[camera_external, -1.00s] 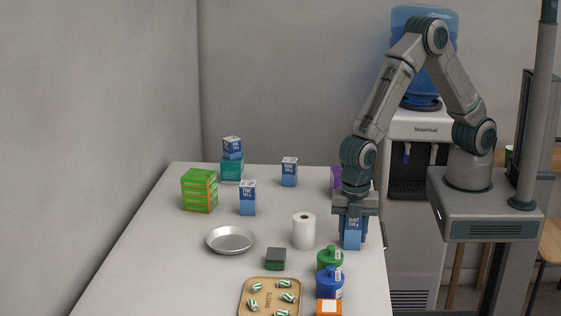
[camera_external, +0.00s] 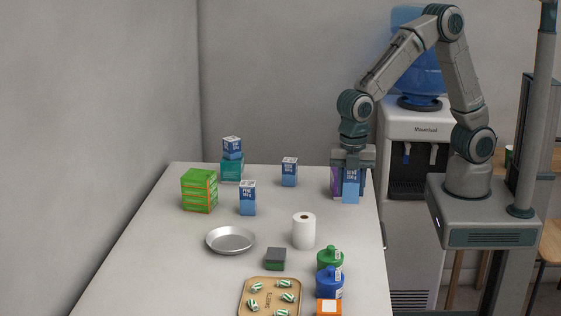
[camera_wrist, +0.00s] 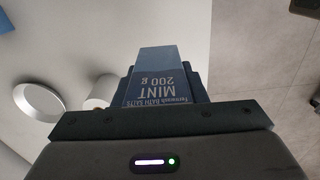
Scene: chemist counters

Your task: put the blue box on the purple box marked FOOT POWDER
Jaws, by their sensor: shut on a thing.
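My gripper (camera_external: 352,174) points down and is shut on a blue box (camera_external: 350,190) near the counter's far right edge. In the wrist view the held blue box (camera_wrist: 158,68) reads MINT 200 g between the fingers. The purple box (camera_external: 334,182) is mostly hidden behind my gripper and the held box; only a strip shows at their left, and its marking cannot be read. Whether the held box touches it I cannot tell.
Other blue boxes stand left: one on a teal box (camera_external: 231,170), one at the back (camera_external: 289,173), one nearer (camera_external: 247,199). A paper roll (camera_external: 304,232), a metal dish (camera_external: 230,240) and green (camera_external: 329,258) and blue bottles (camera_external: 329,281) stand nearer the front.

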